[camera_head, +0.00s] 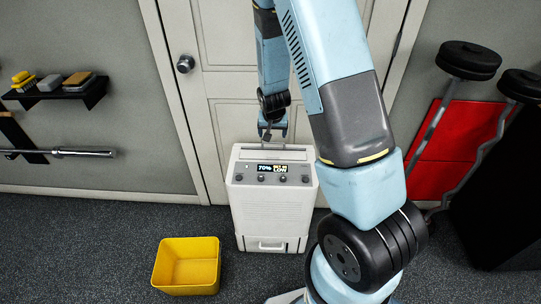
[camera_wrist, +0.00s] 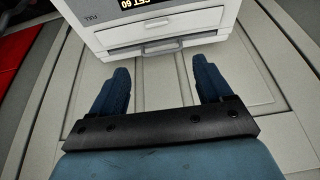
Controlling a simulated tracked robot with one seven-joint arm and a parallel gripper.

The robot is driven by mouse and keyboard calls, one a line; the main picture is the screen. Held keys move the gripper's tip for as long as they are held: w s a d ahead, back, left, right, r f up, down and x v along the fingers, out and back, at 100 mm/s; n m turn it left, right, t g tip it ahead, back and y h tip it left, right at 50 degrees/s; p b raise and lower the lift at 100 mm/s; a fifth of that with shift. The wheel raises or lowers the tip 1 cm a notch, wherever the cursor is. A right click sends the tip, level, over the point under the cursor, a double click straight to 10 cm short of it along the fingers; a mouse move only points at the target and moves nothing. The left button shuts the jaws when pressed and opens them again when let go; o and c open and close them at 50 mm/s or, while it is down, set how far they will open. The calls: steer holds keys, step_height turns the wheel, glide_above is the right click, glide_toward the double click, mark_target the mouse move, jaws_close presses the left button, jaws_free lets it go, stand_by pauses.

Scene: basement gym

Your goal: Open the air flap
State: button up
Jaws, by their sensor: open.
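The white dehumidifier (camera_head: 270,215) stands upright on the floor against the door. Its front has a lit display and several knobs. The air flap (camera_head: 276,152) is a strip at the back of its top; in the wrist view the flap (camera_wrist: 158,38) shows as a pale panel with a grey handle bar (camera_wrist: 160,48). The flap looks shut or nearly so. My gripper (camera_head: 272,134) is just above and behind the dehumidifier's top. In the wrist view my gripper (camera_wrist: 161,66) is open and empty, its two fingers apart, with the handle bar ahead between them. Contact is not visible.
A yellow bin (camera_head: 188,268) sits on the carpet left of the dehumidifier. The door (camera_head: 225,90) is close behind. A shelf (camera_head: 60,92) and a barbell (camera_head: 70,153) are on the left wall. Curl bars and a red panel (camera_head: 450,135) stand at right.

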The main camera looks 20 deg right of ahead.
glide_toward(273, 156)
steer(key=x, duration=0.8)
steer(key=shift+w+f, duration=0.1)
steer(key=shift+f, duration=0.05)
steer(key=shift+c, duration=0.3)
